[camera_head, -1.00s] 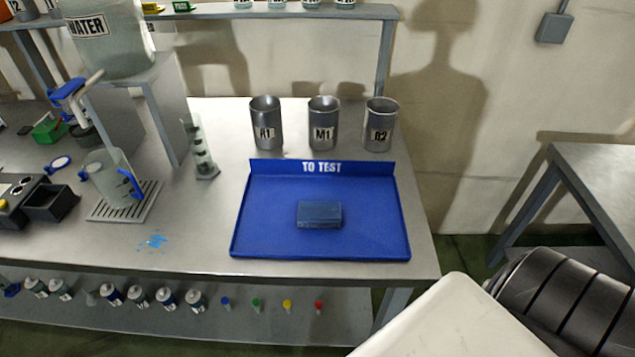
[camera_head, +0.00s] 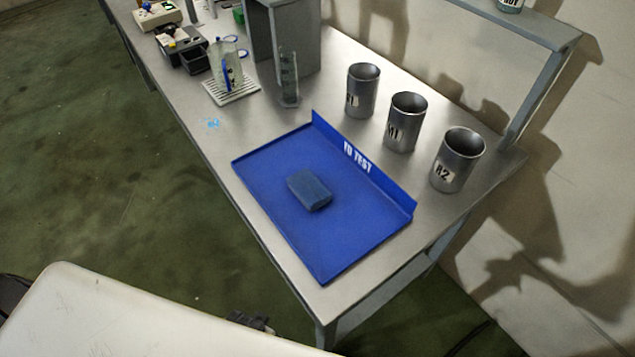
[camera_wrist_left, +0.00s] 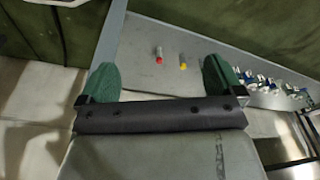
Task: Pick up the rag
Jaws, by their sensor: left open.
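A small blue-grey block shape that looks like the folded rag (camera_head: 309,190) lies flat on the blue tray marked TO TEST (camera_head: 345,245), near its middle. Nothing touches it from above. In the left wrist view my left gripper (camera_wrist_left: 160,78) is open, its two green fingertips wide apart with nothing between them. The rag does not show in that view. I cannot make out either gripper clearly in the head view, and my right gripper is not in view.
Three metal cups stand behind the tray: one (camera_head: 363,90), M1 (camera_head: 404,122) and R2 (camera_head: 458,160). A glass cylinder (camera_head: 289,78) and a beaker (camera_head: 226,65) stand farther left. A blue spill (camera_head: 213,123) marks the table. Red (camera_wrist_left: 159,56) and yellow-tipped vials (camera_wrist_left: 183,63) lie beyond my left fingers.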

